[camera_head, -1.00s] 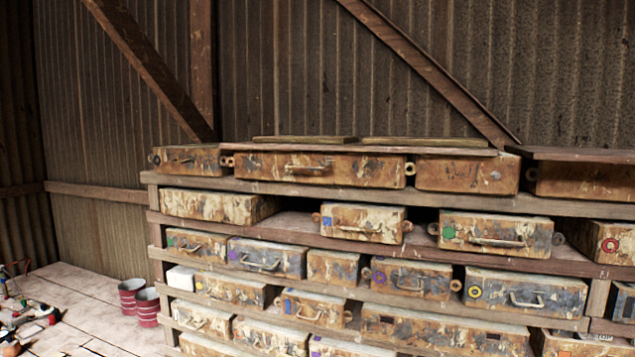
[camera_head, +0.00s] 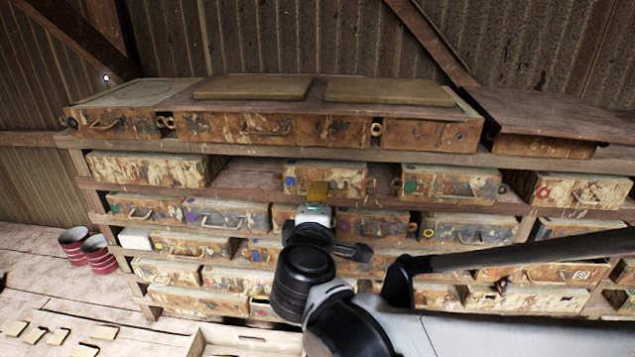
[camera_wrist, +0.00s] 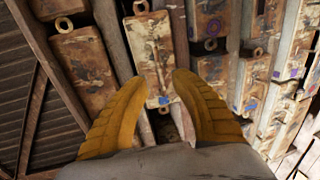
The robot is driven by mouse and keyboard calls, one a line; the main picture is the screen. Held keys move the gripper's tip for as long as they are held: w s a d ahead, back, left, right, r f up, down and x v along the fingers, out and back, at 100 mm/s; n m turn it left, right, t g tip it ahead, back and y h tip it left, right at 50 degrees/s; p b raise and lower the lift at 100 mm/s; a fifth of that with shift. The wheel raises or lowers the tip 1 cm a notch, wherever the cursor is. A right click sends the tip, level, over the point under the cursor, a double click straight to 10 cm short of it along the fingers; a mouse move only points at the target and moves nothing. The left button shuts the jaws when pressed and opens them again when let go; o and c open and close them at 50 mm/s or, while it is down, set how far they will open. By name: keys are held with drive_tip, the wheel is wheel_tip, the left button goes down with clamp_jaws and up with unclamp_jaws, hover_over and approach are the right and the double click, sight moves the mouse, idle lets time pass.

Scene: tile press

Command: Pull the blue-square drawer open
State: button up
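The blue-square drawer (camera_head: 345,182) is a worn, paint-stained drawer in the second row of the rack, with a blue square (camera_head: 291,183) at its left end. It looks closed. In the wrist view, this drawer (camera_wrist: 153,50) lies ahead of the fingers, with the blue square (camera_wrist: 164,101) between them. My gripper (camera_head: 318,188) is in front of the drawer's lower left part in the head view. Its two yellow fingers (camera_wrist: 160,78) are spread apart with nothing between them. I cannot tell whether they touch the drawer. The handle is not clear.
A green-marked drawer (camera_head: 450,183) sits to the right in the same row, past a gap. A lower drawer (camera_head: 262,252) also has a blue mark. Loose boards (camera_head: 250,88) lie on top. Red buckets (camera_head: 98,254) stand at the left.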

drive_tip(key=x, duration=0.5)
drive_tip(key=shift+w, duration=0.2)
clamp_jaws()
drive_tip(key=shift+s+f, duration=0.1)
